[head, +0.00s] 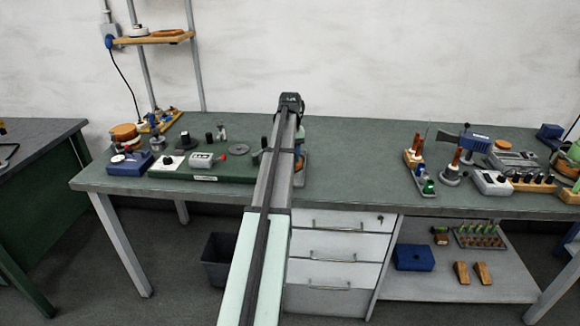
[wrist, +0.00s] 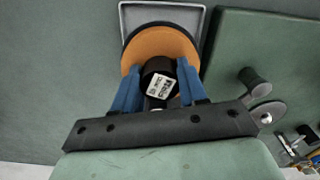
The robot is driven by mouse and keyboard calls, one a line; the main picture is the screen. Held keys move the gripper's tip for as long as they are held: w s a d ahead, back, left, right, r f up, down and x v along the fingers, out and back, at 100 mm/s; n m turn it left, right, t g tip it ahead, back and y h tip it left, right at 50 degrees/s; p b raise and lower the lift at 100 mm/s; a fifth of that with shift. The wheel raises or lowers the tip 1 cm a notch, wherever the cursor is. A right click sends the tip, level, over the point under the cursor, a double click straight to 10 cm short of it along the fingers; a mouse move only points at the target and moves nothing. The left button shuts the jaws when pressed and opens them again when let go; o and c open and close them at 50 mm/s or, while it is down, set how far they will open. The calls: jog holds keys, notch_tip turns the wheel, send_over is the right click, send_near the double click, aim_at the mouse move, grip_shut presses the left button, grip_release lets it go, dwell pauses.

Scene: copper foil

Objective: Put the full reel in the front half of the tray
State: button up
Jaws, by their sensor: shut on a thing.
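My gripper (wrist: 158,92) has two blue fingers shut on the dark hub of a copper-orange reel (wrist: 182,43). A white printed label shows on the hub. The reel looks wound nearly out to its dark rim. It lies over the light grey tray (wrist: 136,12), whose far edge and corners show beyond it in the wrist view; I cannot tell whether it touches the tray floor. In the head view my arm hides most of the reel; the tray (head: 304,172) shows as a sliver right of the arm.
A green panel (wrist: 240,40) with round knobs stands close right of the tray in the wrist view. In the head view, the green base (head: 215,172) with devices is left of my arm. Bench top (head: 355,150) to the right is clear up to the small tool racks.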

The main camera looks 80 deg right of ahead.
jog(key=shift+f, duration=2.1)
jog(key=shift+f, duration=0.15)
jog(key=o, duration=1.1)
notch_tip(320, 180, up, 12)
jog(key=shift+r, duration=0.15)
